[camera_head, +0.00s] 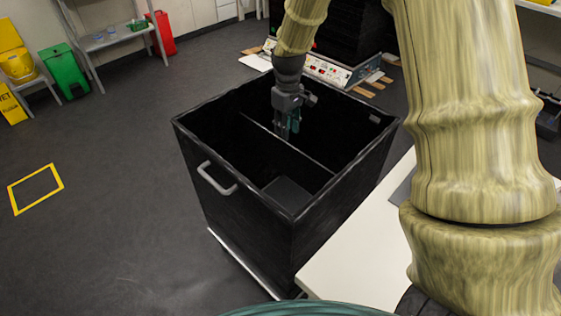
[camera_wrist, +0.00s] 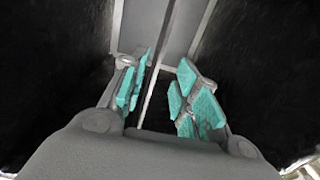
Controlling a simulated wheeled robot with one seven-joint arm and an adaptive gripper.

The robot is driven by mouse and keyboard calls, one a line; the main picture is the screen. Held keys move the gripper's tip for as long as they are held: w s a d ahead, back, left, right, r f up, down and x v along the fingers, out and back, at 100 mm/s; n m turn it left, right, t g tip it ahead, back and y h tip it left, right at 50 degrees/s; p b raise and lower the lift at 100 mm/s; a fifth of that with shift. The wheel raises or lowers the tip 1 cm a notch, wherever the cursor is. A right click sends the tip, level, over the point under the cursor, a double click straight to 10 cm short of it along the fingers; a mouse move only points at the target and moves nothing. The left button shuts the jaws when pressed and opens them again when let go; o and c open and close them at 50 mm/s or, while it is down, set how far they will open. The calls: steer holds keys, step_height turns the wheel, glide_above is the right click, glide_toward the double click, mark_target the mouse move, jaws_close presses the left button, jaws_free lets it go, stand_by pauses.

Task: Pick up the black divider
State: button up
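The black divider (camera_head: 262,130) is a thin upright panel with a pale top edge, set across the inside of an open black box (camera_head: 245,229). My gripper (camera_head: 288,133) points down into the box at the divider, near the middle of its length. In the wrist view my gripper (camera_wrist: 162,92) is open, its teal pads apart. The divider's thin edge (camera_wrist: 158,72) runs between the two fingers, nearer the left one. I see no pad clearly touching it. The divider's lower part is hidden in the dark box.
The box has a grey handle (camera_head: 217,178) on its near left side. A white table (camera_head: 352,258) stands close at its right. A device with a control panel (camera_head: 327,70) is behind it. The floor to the left is clear around a yellow marked rectangle (camera_head: 35,189).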

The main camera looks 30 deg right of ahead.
mark_target(286, 147)
step_height(286, 147, down, 9)
steer(key=shift+w+r, duration=0.1)
steer(key=shift+w, duration=0.05)
stand_by(0.4)
steer(key=shift+c, duration=0.2)
jaws_close()
